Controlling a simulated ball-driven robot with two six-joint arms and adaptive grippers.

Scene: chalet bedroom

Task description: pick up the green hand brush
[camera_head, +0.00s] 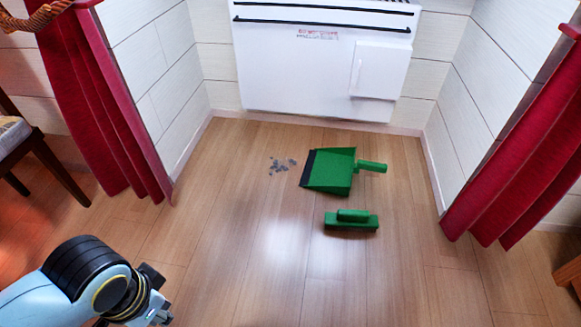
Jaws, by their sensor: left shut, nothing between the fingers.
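The green hand brush (351,220) lies on the wooden floor near the middle of the head view. It is just in front of a green dustpan (330,171) with a dark front lip, and a small gap lies between them. My left gripper (160,313) is at the lower left, well away from the brush, shut and empty. Its fingertips are small and partly at the picture's bottom edge. My right gripper does not show.
A small heap of grey debris (281,166) lies left of the dustpan. A white heater (300,75) is on the back wall. Red curtains (95,105) hang at both sides, and a chair (30,150) stands at the left. The floor around the brush is clear.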

